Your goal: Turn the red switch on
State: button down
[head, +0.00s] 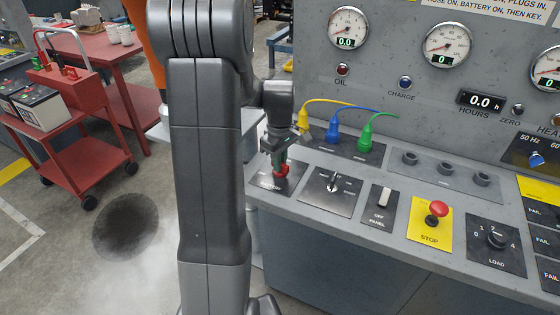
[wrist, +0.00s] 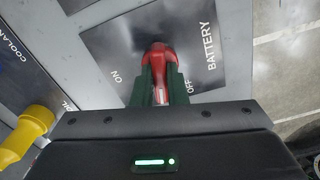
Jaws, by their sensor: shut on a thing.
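The red switch (head: 282,171) is a red handle on the dark BATTERY plate (head: 268,183) at the left end of the sloped console. In the wrist view the red switch (wrist: 158,56) lies between the ON label (wrist: 117,77) and the OFF label (wrist: 190,87), a little closer to OFF. My gripper (head: 279,158) is above the plate in the head view. In the wrist view my gripper (wrist: 160,88) has its green fingers shut on the handle, one on each side. The fingers hide part of the handle.
Yellow, blue and green plugs (head: 365,135) with cables stand behind the switch. To the right are a key switch (head: 334,182), a PANEL rocker (head: 384,197) and a red STOP button (head: 438,208). A red battery cart (head: 65,135) stands on the floor at left.

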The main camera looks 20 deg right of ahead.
jog(key=m, duration=1.1)
jog(key=shift+m, duration=1.9)
jog(key=c, duration=1.4)
grip_release()
jog(key=shift+c, duration=0.2)
notch_tip(320, 180, up, 14)
jog(key=shift+f, duration=0.15)
